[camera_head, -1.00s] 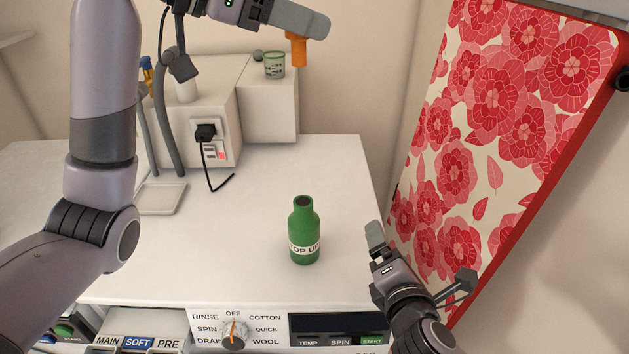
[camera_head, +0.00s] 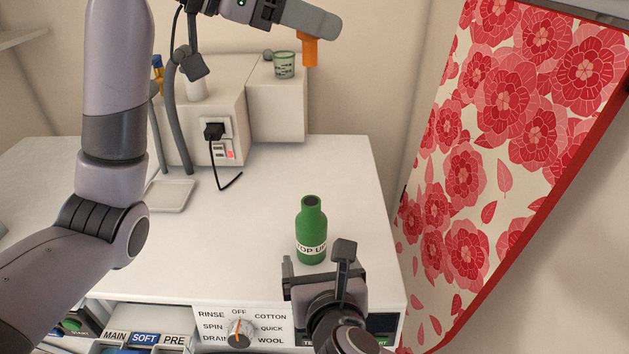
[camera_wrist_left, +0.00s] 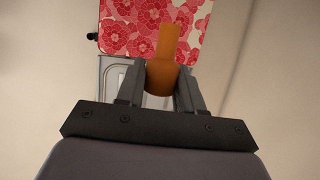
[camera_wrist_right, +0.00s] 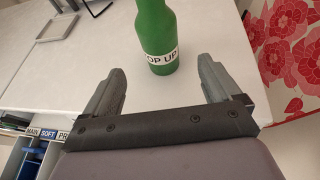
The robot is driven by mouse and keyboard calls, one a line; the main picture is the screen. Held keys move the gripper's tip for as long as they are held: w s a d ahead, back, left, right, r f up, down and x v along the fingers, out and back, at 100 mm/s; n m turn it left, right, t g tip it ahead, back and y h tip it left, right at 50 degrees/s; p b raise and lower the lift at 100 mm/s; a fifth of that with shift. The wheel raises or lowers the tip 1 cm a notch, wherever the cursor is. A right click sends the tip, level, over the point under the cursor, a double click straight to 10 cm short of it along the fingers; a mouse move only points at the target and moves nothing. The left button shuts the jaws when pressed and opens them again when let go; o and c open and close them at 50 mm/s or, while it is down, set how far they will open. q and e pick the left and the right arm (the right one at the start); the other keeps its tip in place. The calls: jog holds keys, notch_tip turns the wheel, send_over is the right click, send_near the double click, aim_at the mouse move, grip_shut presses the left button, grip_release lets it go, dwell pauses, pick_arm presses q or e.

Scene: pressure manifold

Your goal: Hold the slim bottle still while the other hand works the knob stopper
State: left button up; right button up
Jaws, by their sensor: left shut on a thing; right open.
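The slim green bottle (camera_head: 311,229) with a white label stands upright on the white top, its dark mouth open. It also shows in the right wrist view (camera_wrist_right: 157,32). My right gripper (camera_head: 316,264) is open in front of the bottle, with the fingers pointing toward it; in the right wrist view the bottle lies ahead of the finger gap (camera_wrist_right: 162,70), not gripped. My left gripper (camera_head: 314,24) is shut on the orange knob stopper (camera_head: 310,52), high above the back of the top. The left wrist view shows the stopper (camera_wrist_left: 167,50) between both fingers.
A box unit with a socket and plug (camera_head: 215,131) stands at the back left, with a small green-marked cup (camera_head: 284,65) on it. A shallow tray (camera_head: 170,196) lies left. A red flowered panel (camera_head: 490,150) stands right. The top around the bottle is clear.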

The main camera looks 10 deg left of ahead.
aim_at(313, 245)
jog(key=x, duration=1)
jog(key=shift+w, duration=0.15)
jog(key=c, duration=1.1)
pick_arm(q)
jog(key=shift+f, duration=0.1)
jog(key=shift+f, duration=12.6)
